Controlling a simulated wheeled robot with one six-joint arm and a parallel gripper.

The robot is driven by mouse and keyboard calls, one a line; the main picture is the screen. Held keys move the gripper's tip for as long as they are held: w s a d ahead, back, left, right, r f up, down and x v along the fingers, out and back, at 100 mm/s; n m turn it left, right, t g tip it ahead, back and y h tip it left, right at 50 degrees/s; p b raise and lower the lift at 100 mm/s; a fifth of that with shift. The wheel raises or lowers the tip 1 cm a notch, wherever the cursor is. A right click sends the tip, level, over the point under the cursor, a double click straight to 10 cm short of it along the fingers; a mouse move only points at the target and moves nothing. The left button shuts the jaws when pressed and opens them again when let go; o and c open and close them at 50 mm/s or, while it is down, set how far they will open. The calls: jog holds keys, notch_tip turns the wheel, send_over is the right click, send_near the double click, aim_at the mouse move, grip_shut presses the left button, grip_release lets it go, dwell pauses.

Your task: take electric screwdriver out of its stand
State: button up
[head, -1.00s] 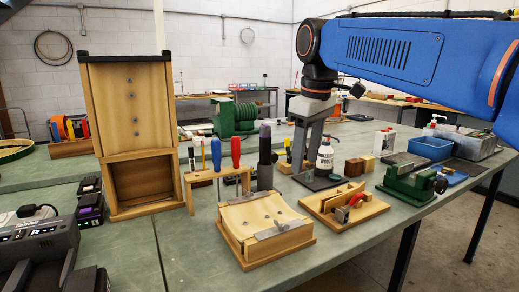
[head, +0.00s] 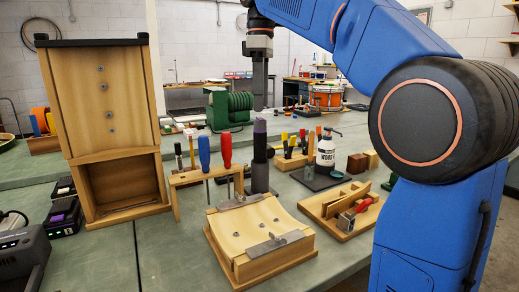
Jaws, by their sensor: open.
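The electric screwdriver appears to be the dark upright cylinder with a purple top (head: 260,141) near the middle of the head view. It stands upright in a dark sleeve-like stand (head: 260,179), just right of the wooden tool rack. My gripper (head: 259,106) points straight down and shows just above the screwdriver's top in the picture, apart from it. It is open and empty, though its fingers show edge-on, so the gap between them is hidden. How far in depth it is from the screwdriver is hard to tell.
The wooden rack (head: 187,180) with red and blue screwdrivers stands close on the left. A curved wooden jig (head: 255,228) is in front. A glue bottle (head: 326,150), a marker block and a clamp board (head: 336,212) are to the right. A tall wooden cabinet (head: 104,100) is on the left.

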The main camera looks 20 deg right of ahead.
aim_at(260, 118)
notch_tip(260, 118, down, 9)
jog(key=shift+r, duration=0.15)
jog(key=shift+w+f, duration=0.15)
jog(key=shift+f, duration=1.2)
jog(key=shift+w+f, duration=0.15)
jog(key=shift+f, duration=1.15)
jog(key=shift+c, duration=0.6)
grip_shut()
notch_tip(260, 118, up, 10)
jog(key=shift+r, duration=0.1)
jog(key=shift+r, duration=0.4)
